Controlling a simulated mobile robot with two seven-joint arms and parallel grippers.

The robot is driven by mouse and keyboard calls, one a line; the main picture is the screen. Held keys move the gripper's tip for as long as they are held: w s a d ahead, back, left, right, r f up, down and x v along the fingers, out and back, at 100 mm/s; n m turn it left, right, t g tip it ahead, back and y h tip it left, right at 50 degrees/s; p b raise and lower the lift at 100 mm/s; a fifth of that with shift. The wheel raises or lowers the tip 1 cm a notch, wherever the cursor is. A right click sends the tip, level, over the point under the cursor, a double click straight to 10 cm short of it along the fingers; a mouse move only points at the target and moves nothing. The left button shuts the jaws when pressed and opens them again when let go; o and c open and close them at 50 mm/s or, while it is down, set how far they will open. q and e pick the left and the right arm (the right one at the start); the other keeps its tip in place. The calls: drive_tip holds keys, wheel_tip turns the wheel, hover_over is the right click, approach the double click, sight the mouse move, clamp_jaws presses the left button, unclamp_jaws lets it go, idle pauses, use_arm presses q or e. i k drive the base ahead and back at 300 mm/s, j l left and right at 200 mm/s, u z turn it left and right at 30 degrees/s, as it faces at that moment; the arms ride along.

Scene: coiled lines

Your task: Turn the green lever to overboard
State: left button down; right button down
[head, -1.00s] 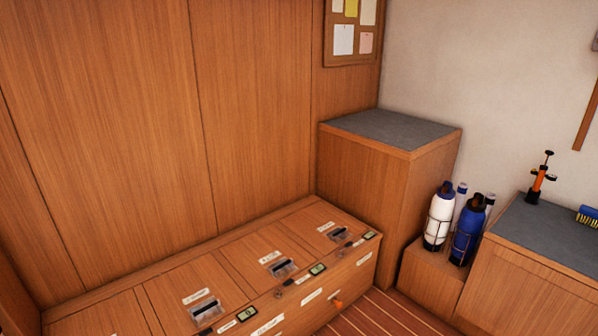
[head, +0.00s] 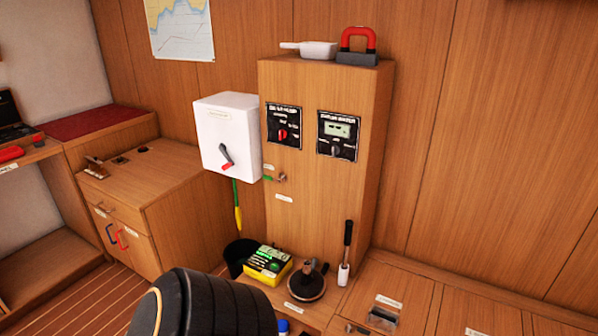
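A small lever with a green grip (head: 267,178) sticks out to the left from a brass-coloured fitting on the front of the upright wooden cabinet (head: 320,220). A small white label (head: 268,167) is just above it and another (head: 284,198) below it; both are too small to read. The lever lies roughly level. Neither of my grippers shows in the head view, so what they hold cannot be seen.
Left of the lever hangs a white box (head: 222,125) with a red-tipped handle (head: 227,163). Two black panels (head: 284,127) (head: 338,135) sit above right. A yellow-black box (head: 268,264), a plunger-like item (head: 306,283) and a white-ended tool (head: 345,262) stand below. A dark ribbed shape blocks the bottom.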

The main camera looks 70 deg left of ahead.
sight(264, 177)
drive_tip(key=u, duration=1.25)
drive_tip(key=i+j+u, duration=0.1)
drive_tip(key=u, duration=0.25)
drive_tip(key=i+j+u, duration=0.1)
drive_tip(key=u, duration=0.25)
drive_tip(key=i+j+u, duration=0.15)
drive_tip(key=u, duration=0.2)
drive_tip(key=j, duration=0.05)
